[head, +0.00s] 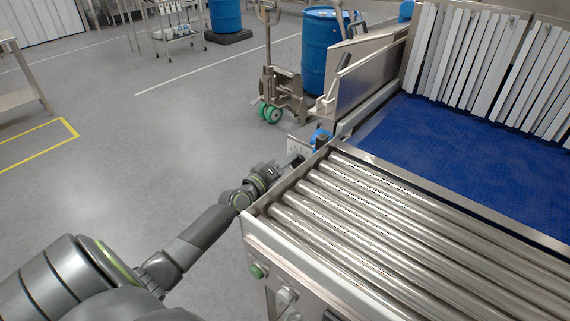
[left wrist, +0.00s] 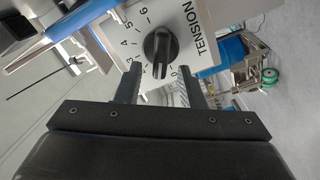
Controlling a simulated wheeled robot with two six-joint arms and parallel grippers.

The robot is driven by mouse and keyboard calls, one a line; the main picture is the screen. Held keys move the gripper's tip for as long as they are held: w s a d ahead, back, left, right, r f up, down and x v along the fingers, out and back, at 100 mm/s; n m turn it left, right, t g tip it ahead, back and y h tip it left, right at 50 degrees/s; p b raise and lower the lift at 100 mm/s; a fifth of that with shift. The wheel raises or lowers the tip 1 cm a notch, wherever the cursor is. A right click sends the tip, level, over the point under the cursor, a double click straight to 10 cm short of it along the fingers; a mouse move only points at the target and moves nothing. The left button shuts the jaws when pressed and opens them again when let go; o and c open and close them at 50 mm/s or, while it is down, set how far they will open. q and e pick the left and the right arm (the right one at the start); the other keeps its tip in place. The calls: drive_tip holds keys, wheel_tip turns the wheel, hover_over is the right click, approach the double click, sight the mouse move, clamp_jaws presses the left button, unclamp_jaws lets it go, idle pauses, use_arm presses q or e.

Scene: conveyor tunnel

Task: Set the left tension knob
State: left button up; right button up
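The black tension knob (left wrist: 160,45) sits on a pale dial plate (left wrist: 196,30) marked TENSION, with numbers around it, in the left wrist view. A ridge on the knob points to the bottom of the picture; the numbers near that end are partly hidden. My left gripper (left wrist: 158,70) has its two fingers apart, one to each side of the knob's lower end. I cannot tell whether they touch it. In the head view my left gripper (head: 288,164) is at the plate (head: 297,147) by the conveyor's corner; the knob is not clear there. My right gripper is not in view.
A roller conveyor (head: 370,210) lies right of my left arm, leading to a blue belt (head: 450,140) and a strip curtain (head: 480,55). A pallet truck (head: 283,90) and blue drum (head: 318,50) stand behind.

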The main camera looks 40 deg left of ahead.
use_arm(q)
drive_tip(key=s+a, duration=0.1)
drive_tip(key=s, duration=1.6)
drive_tip(key=shift+s+a, duration=0.2)
